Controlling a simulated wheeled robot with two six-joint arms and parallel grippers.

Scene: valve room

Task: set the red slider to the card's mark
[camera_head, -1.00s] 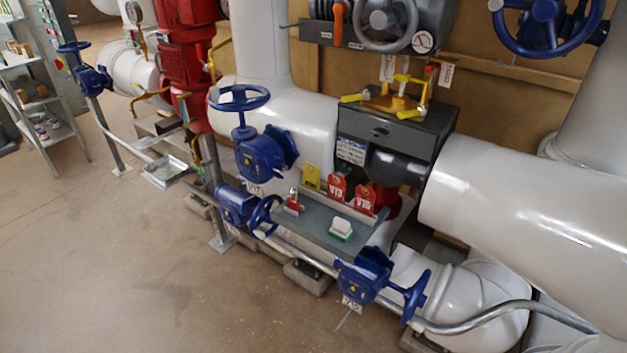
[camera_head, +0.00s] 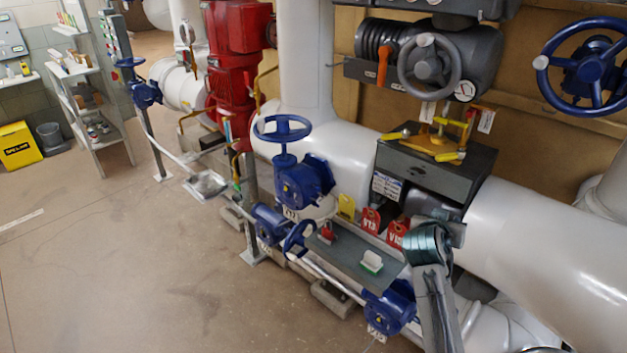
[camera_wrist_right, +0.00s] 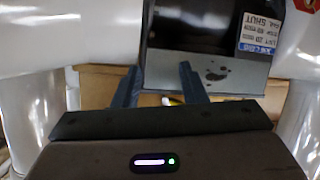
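I cannot pick out a red slider or its card for certain. A small red piece (camera_head: 327,232) with a metal top stands on the grey shelf (camera_head: 345,250) among the valves. A white label with print (camera_head: 387,186) is on the front of the dark grey box; it also shows, upside down, in the right wrist view (camera_wrist_right: 260,32). My right arm comes up from the bottom in the head view, its gripper fingers not visible there. In the right wrist view my right gripper (camera_wrist_right: 160,80) is open and empty, fingers apart below a dark housing. My left gripper is out of view.
Yellow-handled tools lie on the dark grey box (camera_head: 437,172). Blue handwheels (camera_head: 283,128) and thick white pipes (camera_head: 545,230) crowd around. A button panel (camera_head: 116,42) stands far left.

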